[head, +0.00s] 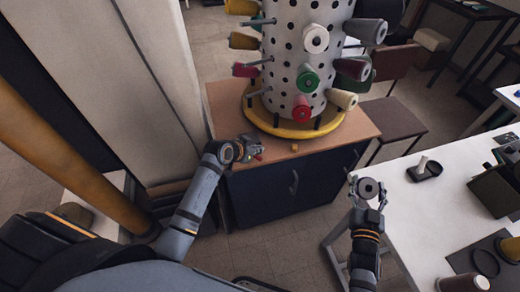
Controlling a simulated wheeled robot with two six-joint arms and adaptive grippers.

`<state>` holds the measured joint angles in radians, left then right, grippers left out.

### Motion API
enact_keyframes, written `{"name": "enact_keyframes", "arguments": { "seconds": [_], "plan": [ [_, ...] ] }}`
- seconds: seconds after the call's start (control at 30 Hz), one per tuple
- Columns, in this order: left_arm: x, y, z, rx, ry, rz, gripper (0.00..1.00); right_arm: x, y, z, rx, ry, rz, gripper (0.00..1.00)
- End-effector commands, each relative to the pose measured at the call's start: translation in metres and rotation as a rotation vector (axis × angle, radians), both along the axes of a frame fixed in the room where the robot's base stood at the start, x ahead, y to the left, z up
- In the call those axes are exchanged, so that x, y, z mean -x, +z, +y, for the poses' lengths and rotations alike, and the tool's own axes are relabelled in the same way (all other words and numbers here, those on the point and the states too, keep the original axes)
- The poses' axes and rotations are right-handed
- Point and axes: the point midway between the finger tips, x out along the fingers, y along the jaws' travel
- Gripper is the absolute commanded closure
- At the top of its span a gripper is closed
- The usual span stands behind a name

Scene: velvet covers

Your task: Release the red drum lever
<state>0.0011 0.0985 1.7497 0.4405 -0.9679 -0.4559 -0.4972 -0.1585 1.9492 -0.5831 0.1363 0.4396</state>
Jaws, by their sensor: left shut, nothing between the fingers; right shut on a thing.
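The white drum (289,62) with rows of dark holes stands upright in a yellow ring base (272,126) on a wooden-topped cabinet. A small red tip (258,157), which looks like the lever, shows at the cabinet's front edge right beside my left gripper (255,147). That gripper is shut with nothing held, and it hides most of the lever; I cannot tell whether they touch. My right gripper (369,193) is shut on a dark round spool (367,187) and holds it by the left edge of the white table.
Several coloured spools stick out on pegs around the drum. The white table (415,220) at right carries a dark dish (425,171), a dark box (497,190) and other spools. A brown chair (392,118) stands behind.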

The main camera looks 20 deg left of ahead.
Motion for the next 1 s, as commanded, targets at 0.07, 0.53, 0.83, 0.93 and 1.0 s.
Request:
{"name": "enact_keyframes", "arguments": {
  "seconds": [0.07, 0.53, 0.83, 0.93, 1.0],
  "plan": [
    [0.0051, -0.0018, 0.002, 0.0, 0.0, 0.001, 1.0, 0.0, 0.0029, 0.0, 0.0, 0.0, 0.0, 0.72],
    [0.0078, -0.0041, 0.0033, 0.001, -0.004, 0.0, 1.0, 0.0, 0.0025, 0.0, 0.0, 0.0, 0.0, 0.72],
    [0.0114, -0.0047, 0.0053, -0.001, -0.058, 0.001, 1.0, 0.0, 0.0011, 0.0, 0.0, 0.0, 0.0, 0.72],
    [0.0126, -0.0049, 0.0059, 0.0, -0.073, 0.002, 1.0, 0.0, 0.0007, 0.0, 0.0, 0.0, 0.0, 0.72],
    [0.0134, -0.0052, 0.0063, -0.001, -0.084, 0.003, 1.0, 0.0, 0.0003, 0.0, 0.0, 0.0, 0.0, 0.72]
  ]
}}
